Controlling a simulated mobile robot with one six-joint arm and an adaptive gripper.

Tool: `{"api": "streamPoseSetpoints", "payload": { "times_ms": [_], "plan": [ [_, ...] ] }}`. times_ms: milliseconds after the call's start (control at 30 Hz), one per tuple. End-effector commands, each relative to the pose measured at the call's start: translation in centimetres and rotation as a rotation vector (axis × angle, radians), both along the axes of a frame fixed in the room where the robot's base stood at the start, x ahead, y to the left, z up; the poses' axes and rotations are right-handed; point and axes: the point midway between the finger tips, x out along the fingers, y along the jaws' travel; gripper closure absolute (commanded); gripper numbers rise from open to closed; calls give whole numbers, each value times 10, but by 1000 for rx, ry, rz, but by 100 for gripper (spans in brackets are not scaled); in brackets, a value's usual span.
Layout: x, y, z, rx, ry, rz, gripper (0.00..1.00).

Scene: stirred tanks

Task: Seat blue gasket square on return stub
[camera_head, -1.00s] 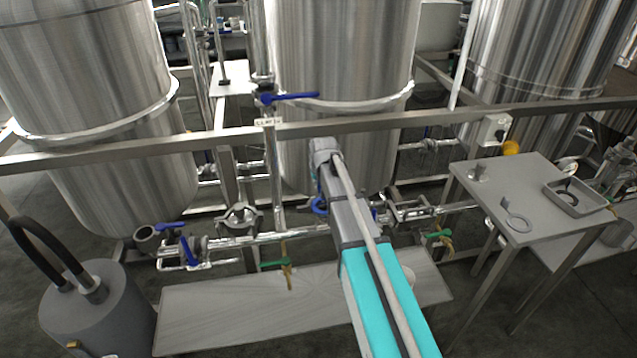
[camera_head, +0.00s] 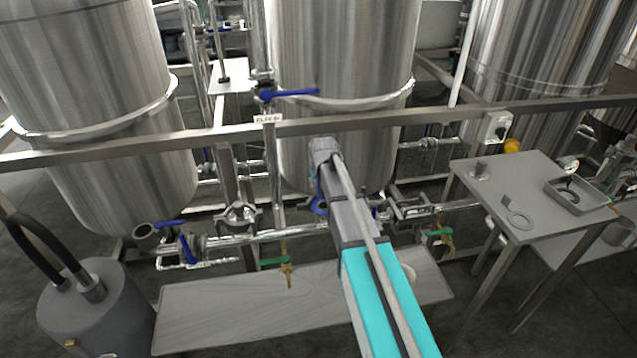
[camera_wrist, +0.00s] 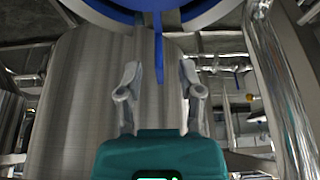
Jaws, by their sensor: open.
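The blue gasket is a ring at the top edge of the wrist view (camera_wrist: 208,14), partly cut off by the frame, with a blue tab hanging from it. My gripper (camera_wrist: 159,76) is open, one finger on each side of the tab, with visible gaps to both. In the head view a small part of the blue ring (camera_head: 319,206) shows just left of my arm. A grey surface shows inside the ring; I cannot tell whether it is the return stub or how squarely the gasket lies on it.
A steel tank (camera_head: 345,45) and a horizontal rail (camera_head: 420,119) stand around my arm. A low grey bench (camera_head: 225,310) lies below, beside a grey canister (camera_head: 100,320).

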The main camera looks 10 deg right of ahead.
Motion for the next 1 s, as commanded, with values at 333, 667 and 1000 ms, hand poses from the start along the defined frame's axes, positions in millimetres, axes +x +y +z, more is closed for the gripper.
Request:
{"api": "streamPoseSetpoints", "payload": {
  "times_ms": [333, 667, 1000],
  "plan": [
    [0, 0, 3, 0, 0, 0, 51],
    [0, 0, 23, 0, 0, 0, 51],
    [0, 0, 51, 0, 0, 0, 51]
  ]
}}
